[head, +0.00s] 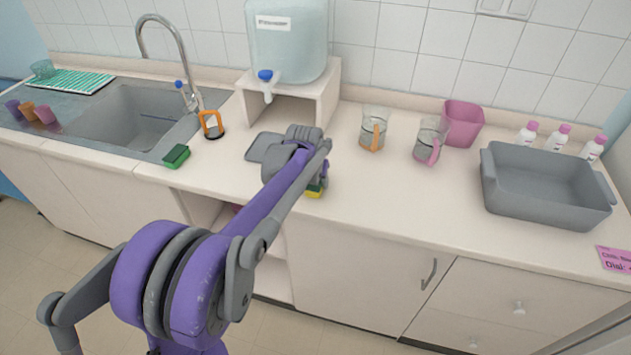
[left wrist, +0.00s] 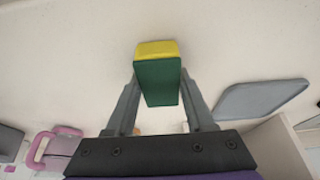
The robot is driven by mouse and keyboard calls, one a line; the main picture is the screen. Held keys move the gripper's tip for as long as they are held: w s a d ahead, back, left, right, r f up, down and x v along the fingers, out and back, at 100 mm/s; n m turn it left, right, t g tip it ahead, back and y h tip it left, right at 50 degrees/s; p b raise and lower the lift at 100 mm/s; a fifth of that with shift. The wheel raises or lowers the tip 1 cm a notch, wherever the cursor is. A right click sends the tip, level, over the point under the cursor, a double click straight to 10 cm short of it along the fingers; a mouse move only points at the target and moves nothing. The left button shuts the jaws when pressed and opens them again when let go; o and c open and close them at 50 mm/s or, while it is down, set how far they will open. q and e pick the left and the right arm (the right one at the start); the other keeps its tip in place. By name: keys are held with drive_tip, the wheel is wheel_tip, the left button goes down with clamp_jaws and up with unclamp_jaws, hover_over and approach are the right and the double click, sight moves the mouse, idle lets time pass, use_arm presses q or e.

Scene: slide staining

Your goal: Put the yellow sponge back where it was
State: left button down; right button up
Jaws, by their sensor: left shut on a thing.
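The yellow sponge (head: 314,191) has a dark green side. In the head view it shows only in part below my left gripper (head: 318,172), close to the counter's front edge. In the left wrist view my left gripper (left wrist: 158,85) is shut on the yellow sponge (left wrist: 157,48), one finger on each side, with the green face toward the camera. I cannot tell whether the sponge touches the counter. My right gripper is not in view.
A green sponge (head: 176,156) lies by the sink (head: 133,122). A grey flat plate (head: 262,148) lies left of my gripper. Behind stand a water dispenser (head: 288,45), an orange-handled jug (head: 374,130) and a pink-handled jug (head: 430,140). A grey tub (head: 545,207) is at right.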

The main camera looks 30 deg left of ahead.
use_arm(q)
drive_tip(key=shift+f, duration=0.2)
drive_tip(key=shift+c, duration=1.4)
unclamp_jaws()
drive_tip(key=shift+r, duration=0.1)
drive_tip(key=v, duration=1.2)
drive_tip(key=s+d+f+m, duration=0.1)
drive_tip(key=s+d+f, duration=0.3)
drive_tip(key=s, duration=0.4)
drive_tip(key=s+d+f, duration=0.4)
drive_tip(key=s+d, duration=0.1)
drive_tip(key=s, duration=0.3)
drive_tip(key=s+d+f+m+t+h, duration=0.1)
drive_tip(key=s+d+f, duration=0.3)
drive_tip(key=s, duration=0.4)
drive_tip(key=shift+s+d+f+m+p, duration=0.25)
drive_tip(key=shift+d+f+m+p, duration=0.1)
drive_tip(key=shift+d, duration=0.15)
